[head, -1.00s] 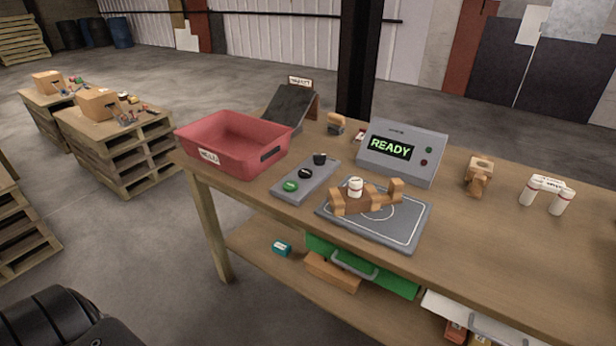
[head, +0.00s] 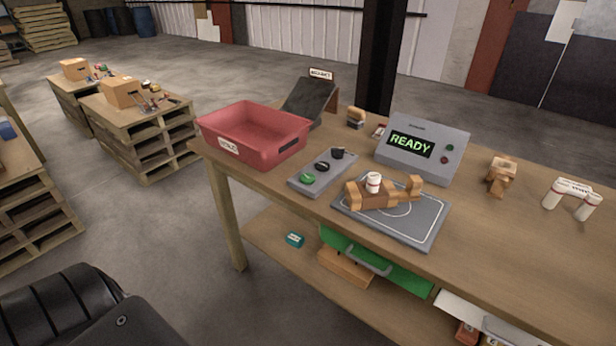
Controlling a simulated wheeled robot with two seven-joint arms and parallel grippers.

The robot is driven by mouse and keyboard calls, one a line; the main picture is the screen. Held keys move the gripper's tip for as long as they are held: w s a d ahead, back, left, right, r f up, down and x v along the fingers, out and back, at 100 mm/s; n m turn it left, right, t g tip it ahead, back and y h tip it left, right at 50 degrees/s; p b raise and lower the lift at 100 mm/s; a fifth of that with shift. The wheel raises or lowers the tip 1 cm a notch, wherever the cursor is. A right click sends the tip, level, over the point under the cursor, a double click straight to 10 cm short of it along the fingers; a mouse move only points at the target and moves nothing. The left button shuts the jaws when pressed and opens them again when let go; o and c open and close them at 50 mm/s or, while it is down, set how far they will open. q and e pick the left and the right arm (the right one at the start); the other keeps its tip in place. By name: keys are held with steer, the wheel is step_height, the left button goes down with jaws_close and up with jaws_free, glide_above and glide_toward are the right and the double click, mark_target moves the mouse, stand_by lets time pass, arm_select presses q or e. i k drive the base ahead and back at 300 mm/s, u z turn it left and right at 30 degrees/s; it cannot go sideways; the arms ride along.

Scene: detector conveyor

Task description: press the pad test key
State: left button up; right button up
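A grey key strip (head: 324,172) lies on the workbench, left of the detector pad. It carries a green key (head: 307,178) at the near end, a black key (head: 322,166) in the middle and a black knob-like part (head: 338,153) at the far end. I cannot read any labels on them. The grey detector pad (head: 425,233) has a white outline. A wooden block piece (head: 377,199) with a white, red-banded bottle (head: 373,181) on it sits on the pad. A grey console (head: 453,142) behind shows READY in green. Neither gripper is in view.
A red bin (head: 256,147) stands left of the strip, with a dark sloped chute (head: 310,101) behind it. A wooden block (head: 501,172) and white bottles (head: 572,193) stand at the right. The workbench's front edge (head: 290,200) is close to the strip.

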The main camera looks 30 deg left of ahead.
mark_target(307, 179)
steer(key=z, duration=2.45)
steer(key=k, duration=0.8)
steer(key=u, duration=1.7)
